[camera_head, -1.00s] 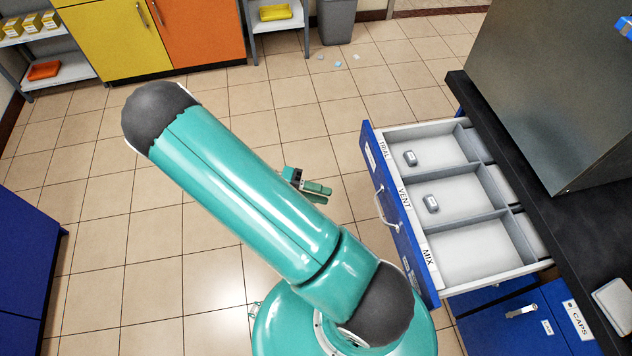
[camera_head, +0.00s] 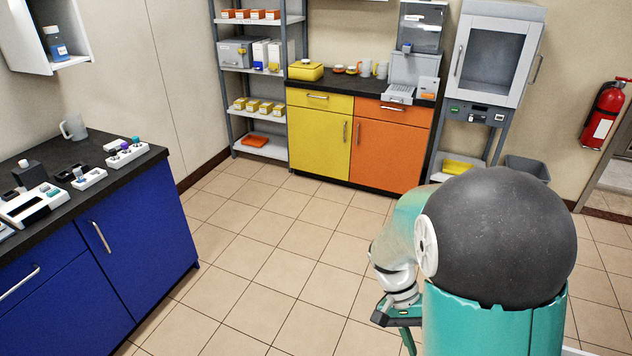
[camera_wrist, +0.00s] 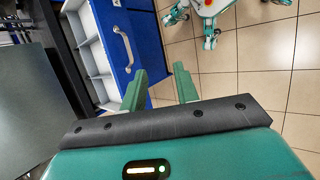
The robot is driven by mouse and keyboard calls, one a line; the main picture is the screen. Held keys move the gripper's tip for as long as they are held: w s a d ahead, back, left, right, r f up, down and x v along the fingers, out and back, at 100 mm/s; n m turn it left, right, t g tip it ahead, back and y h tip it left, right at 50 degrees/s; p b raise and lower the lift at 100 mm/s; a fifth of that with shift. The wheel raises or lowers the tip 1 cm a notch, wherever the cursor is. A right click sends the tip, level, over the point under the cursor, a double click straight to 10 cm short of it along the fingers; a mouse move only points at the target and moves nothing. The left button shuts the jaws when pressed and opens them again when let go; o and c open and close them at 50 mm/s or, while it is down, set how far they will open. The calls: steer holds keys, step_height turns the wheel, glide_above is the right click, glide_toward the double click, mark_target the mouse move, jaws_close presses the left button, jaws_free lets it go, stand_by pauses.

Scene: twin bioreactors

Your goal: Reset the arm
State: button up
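My arm rises close in front of the camera at the right of the head view, with its dark rounded joint large there. My gripper (camera_wrist: 160,70) shows in the wrist view with its two green fingers apart and nothing between them. Part of it shows low in the head view (camera_head: 398,316), mostly hidden by my arm. In the wrist view it points down towards the floor, next to the blue front of an open drawer (camera_wrist: 130,45) with a pale handle and light compartments. The drawer is out of the head view.
A blue bench (camera_head: 100,250) with a dark top and small devices stands at left. Yellow and orange cabinets (camera_head: 355,145), a shelf rack (camera_head: 228,75) and a fume-hood-like cabinet (camera_head: 495,55) line the back. The tiled floor (camera_head: 270,250) between is clear.

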steer(key=s+a+r+n+t+y, duration=0.2)
steer(key=r+t, duration=0.4)
steer(key=r, duration=0.4)
steer(key=s+a+r+n+t+y, duration=0.2)
steer(key=r+t, duration=0.3)
steer(key=r, duration=0.6)
steer(key=shift+s+a+n+t, duration=0.4)
steer(key=shift+s+a+n, duration=0.2)
steer(key=shift+a+n, duration=0.3)
